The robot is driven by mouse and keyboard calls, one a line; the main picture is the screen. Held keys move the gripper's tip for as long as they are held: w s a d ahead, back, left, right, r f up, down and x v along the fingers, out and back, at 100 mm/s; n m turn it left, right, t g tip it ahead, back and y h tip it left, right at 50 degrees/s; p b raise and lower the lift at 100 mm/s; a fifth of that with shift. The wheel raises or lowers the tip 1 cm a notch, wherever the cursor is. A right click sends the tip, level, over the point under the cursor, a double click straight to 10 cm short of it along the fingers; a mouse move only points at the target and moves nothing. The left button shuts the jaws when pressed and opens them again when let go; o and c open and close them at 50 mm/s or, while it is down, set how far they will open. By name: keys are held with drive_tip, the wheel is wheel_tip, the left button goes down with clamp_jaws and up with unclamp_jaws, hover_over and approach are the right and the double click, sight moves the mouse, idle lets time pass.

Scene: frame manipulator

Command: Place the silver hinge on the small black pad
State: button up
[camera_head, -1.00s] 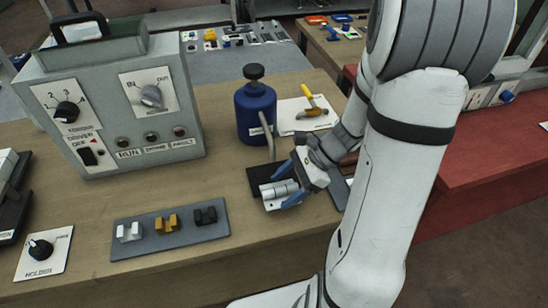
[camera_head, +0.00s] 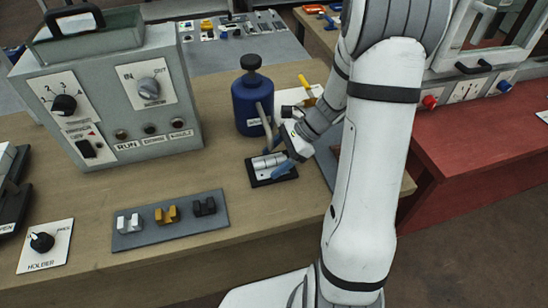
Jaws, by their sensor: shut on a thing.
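The silver hinge (camera_head: 264,162) lies over the small black pad (camera_head: 272,178) on the wooden table, in front of the blue bottle. The pad's dark edge shows around the hinge. Part of the hinge and the far finger are hidden.
A blue bottle (camera_head: 253,105) with a black cap stands just behind the pad. A grey control box (camera_head: 110,95) stands at the left. A grey tray (camera_head: 171,220) with small blocks lies front left. A yellow-handled tool (camera_head: 307,88) lies behind my wrist. The table between tray and pad is clear.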

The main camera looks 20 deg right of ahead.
drive_tip(key=o, duration=1.1)
drive_tip(key=shift+f, duration=0.1)
drive_tip(key=shift+r, duration=0.25)
drive_tip(key=v, duration=1.1)
drive_tip(key=s+a+r+n+t+h, duration=0.1)
drive_tip(key=s+a+r+n+h, duration=0.1)
drive_tip(key=n, duration=0.4)
drive_tip(key=s+a+r+n+h, duration=0.2)
drive_tip(key=s+a+n+h, duration=0.1)
drive_tip(key=s+n, duration=0.3)
drive_tip(key=s+a+r+n+t+h, duration=0.1)
drive_tip(key=s+a+r+n+h, duration=0.1)
drive_tip(key=s+n, duration=0.4)
drive_tip(key=shift+a+t+h, duration=0.3)
drive_tip(key=shift+a+h, duration=0.15)
drive_tip(key=shift+h, duration=0.55)
